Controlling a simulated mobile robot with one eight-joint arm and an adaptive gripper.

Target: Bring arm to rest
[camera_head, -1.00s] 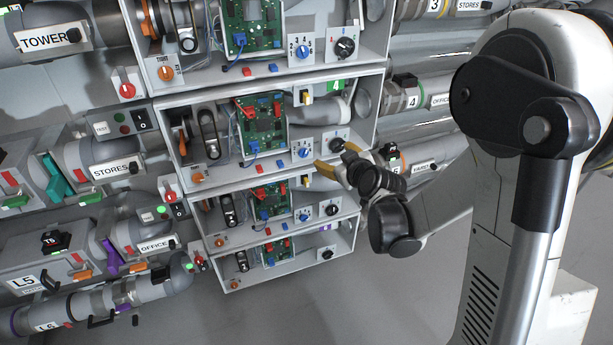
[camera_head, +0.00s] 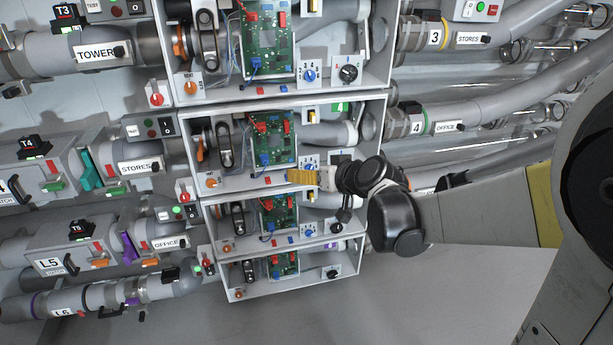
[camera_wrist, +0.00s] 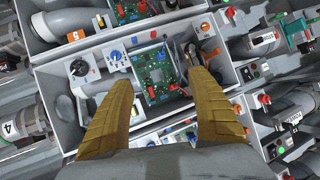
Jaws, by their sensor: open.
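My gripper (camera_head: 303,177) is in front of the open grey cabinets in the head view, with its yellow fingers pointing left. In the wrist view my gripper (camera_wrist: 161,105) shows two yellow fingers spread apart, with nothing between them. Beyond them is an open cabinet box (camera_wrist: 52,85) with a green circuit board (camera_wrist: 155,72), a blue knob and a black knob. I cannot tell in the head view how near the fingers are to the box front. My arm reaches in from the right.
Stacked cabinet boxes (camera_head: 287,97) fill the middle. Labelled grey tubes run to the right, including the tube marked 4 (camera_head: 460,117). More tubes marked STORES (camera_head: 138,166) and OFFICE (camera_head: 166,243) are at the left. Grey floor (camera_head: 330,310) lies open below.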

